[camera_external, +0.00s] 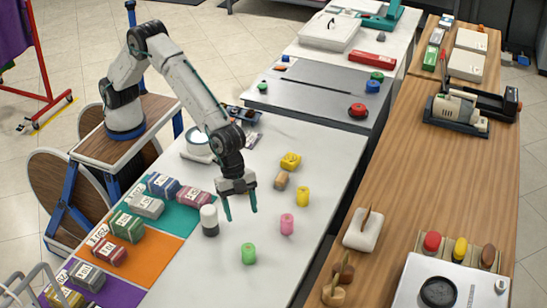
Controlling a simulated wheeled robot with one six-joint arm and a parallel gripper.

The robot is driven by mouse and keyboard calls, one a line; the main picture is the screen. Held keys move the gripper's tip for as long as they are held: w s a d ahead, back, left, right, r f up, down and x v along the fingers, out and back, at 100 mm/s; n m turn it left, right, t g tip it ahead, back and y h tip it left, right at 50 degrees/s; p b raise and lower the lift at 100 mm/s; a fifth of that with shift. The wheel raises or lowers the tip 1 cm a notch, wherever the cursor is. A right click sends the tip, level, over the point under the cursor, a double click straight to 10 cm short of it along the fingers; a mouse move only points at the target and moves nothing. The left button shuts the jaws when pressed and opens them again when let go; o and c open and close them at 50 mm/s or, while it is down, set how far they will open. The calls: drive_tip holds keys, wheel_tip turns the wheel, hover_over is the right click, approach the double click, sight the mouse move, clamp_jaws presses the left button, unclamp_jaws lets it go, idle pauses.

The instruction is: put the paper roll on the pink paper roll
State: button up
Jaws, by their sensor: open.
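The pink paper roll (287,224) stands upright on the white table (185,285), right of my gripper. A green roll (248,254) stands nearer the front, and a yellow roll (303,196) stands behind and right of the pink one. A white cylinder with a dark lower part (209,216) stands just left of my gripper. I cannot tell which of these is the paper roll to be placed. My gripper (241,208) is open and empty, pointing down over the table between the white cylinder and the pink roll. Nothing rests on the pink roll.
A tan piece (281,181) and a yellow block (290,161) lie behind the rolls. Colored mats with several labelled blocks, such as a green one (127,227), fill the left side. A wooden counter (398,235) stands right. The table's front middle is clear.

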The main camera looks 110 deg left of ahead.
sight(248, 246)
drive_tip(key=shift+m, duration=0.4)
drive_tip(key=d+f, duration=0.1)
drive_tip(key=w+d+f, duration=0.1)
drive_tip(key=f, duration=0.1)
drive_tip(key=w+d+f, duration=0.1)
drive_tip(key=d+f, duration=0.1)
drive_tip(key=shift+d, duration=0.1)
drive_tip(key=x, duration=0.5)
drive_tip(key=w+x, duration=0.1)
drive_tip(key=x, duration=0.1)
drive_tip(key=shift+w+f, duration=0.1)
drive_tip(key=shift+f, duration=0.15)
drive_tip(key=shift+c, duration=0.3)
drive_tip(key=c, duration=1.1)
